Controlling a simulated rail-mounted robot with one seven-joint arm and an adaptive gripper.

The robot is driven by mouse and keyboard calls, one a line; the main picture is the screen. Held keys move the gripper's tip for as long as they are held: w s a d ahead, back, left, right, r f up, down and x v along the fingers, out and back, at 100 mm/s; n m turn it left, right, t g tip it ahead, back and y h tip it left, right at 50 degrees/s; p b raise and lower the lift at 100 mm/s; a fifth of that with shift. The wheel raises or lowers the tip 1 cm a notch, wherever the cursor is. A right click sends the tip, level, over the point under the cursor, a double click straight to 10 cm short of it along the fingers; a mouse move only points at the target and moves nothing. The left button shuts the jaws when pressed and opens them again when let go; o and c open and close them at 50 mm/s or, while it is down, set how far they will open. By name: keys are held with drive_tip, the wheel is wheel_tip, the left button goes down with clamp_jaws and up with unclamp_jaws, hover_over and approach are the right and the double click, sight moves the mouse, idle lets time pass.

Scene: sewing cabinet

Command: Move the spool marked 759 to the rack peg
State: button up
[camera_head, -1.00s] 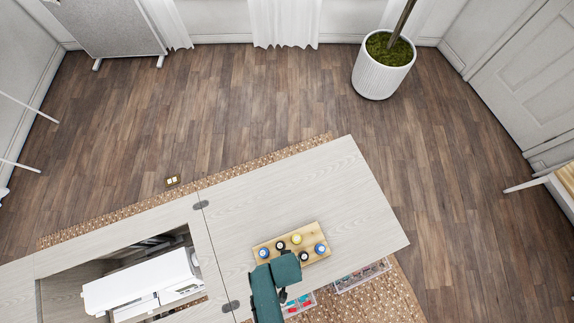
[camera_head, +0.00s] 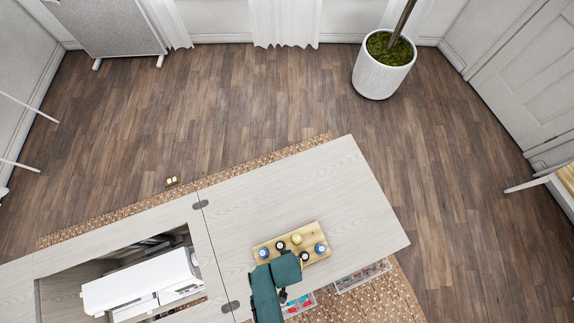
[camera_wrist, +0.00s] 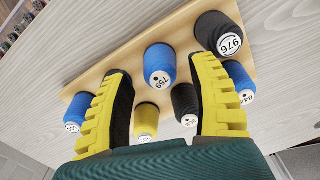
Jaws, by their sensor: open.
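The spool marked 759 (camera_wrist: 160,66) is blue with a white label on its end. In the wrist view it is near the middle, over the wooden board (camera_wrist: 98,69) and framed between my fingertips. My gripper (camera_wrist: 162,72) is open, with one yellow-ribbed finger on each side of that spool in the picture. No contact with the spool shows, and the distance to it is hard to tell. In the head view the wooden board (camera_head: 314,231) lies on the table. My teal arm covers its near edge, and I cannot tell which spool there is 759. No bare rack peg can be made out.
A dark spool marked 976 (camera_wrist: 219,33) stands beside 759. A blue spool (camera_wrist: 239,74), a dark one (camera_wrist: 184,99), a yellow one (camera_wrist: 145,117) and another blue one (camera_wrist: 77,108) are also close. Clear drawers (camera_head: 362,276) stick out below the table (camera_head: 340,180), which is otherwise clear.

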wheel_tip(320, 180, up, 12)
drive_tip(key=shift+f, duration=0.2)
idle(0.5)
drive_tip(key=w+d+r+m+t+p, duration=0.1)
drive_tip(key=w+r+t+p, duration=0.25)
drive_tip(key=w+r, duration=0.75)
drive_tip(key=w+d+r+t+p, duration=0.1)
drive_tip(key=w+r+t+p, duration=0.4)
drive_tip(key=r, duration=1)
drive_tip(key=w+d+r+m+t+p, duration=0.1)
drive_tip(key=w+r+t, duration=0.1)
drive_tip(key=w+r, duration=0.95)
drive_tip(key=s+d+r+t, duration=0.1)
drive_tip(key=s+r+t, duration=0.1)
drive_tip(key=r, duration=0.9)
drive_tip(key=s+d+r+t+p, duration=0.1)
drive_tip(key=r+t, duration=0.4)
drive_tip(key=r, duration=0.6)
drive_tip(key=s+d+r+t+p, duration=0.1)
drive_tip(key=r+t, duration=0.3)
drive_tip(key=r, duration=0.8)
drive_tip(key=shift+s+d+n, duration=0.3)
drive_tip(key=shift+s, duration=0.6)
drive_tip(key=shift+t, duration=0.25)
